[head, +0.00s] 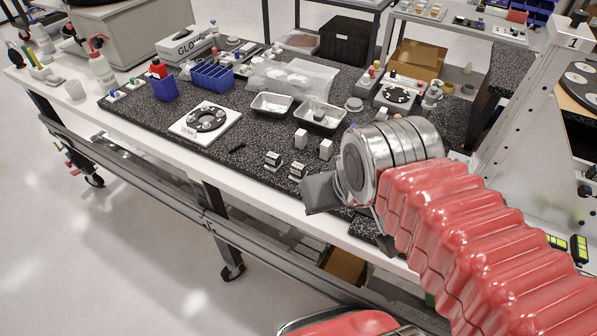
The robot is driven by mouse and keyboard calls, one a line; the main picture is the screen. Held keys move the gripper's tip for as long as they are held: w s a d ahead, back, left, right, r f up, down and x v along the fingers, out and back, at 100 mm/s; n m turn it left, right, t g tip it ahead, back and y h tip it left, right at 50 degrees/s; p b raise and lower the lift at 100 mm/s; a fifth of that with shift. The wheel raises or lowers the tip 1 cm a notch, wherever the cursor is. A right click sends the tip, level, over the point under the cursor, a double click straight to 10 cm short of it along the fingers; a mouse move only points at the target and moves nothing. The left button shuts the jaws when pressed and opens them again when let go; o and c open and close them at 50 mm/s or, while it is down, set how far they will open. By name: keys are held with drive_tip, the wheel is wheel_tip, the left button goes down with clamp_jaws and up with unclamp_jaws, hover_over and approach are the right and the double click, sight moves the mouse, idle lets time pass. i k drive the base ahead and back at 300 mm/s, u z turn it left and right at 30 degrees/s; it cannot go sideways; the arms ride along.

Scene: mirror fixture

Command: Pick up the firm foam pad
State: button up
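I cannot tell for sure which thing is the firm foam pad. Two small white blocks stand near the front of the dark speckled mat, one on the left (301,140) and one on the right (326,150). In front of them are two small black-and-white blocks, a left one (272,162) and a right one (297,172). My gripper (318,194) shows only as a dark grey shape at the table's front edge, to the right of and slightly nearer than these blocks. My metal wrist hides the area behind it. Its fingers cannot be made out.
The dark mat (262,148) covers much of the white table. Two metal trays, left (272,104) and right (320,115), stand behind the blocks. A white plate with a black ring (205,120) lies left. Blue bins (212,76), a bottle (102,68) and a grey upright frame (527,95) stand around.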

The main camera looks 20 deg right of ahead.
sight(297, 170)
drive_tip(key=z, duration=0.05)
drive_tip(key=k, duration=0.5)
drive_tip(key=u, duration=1.5)
drive_tip(key=i, duration=0.45)
drive_tip(key=u, duration=0.8)
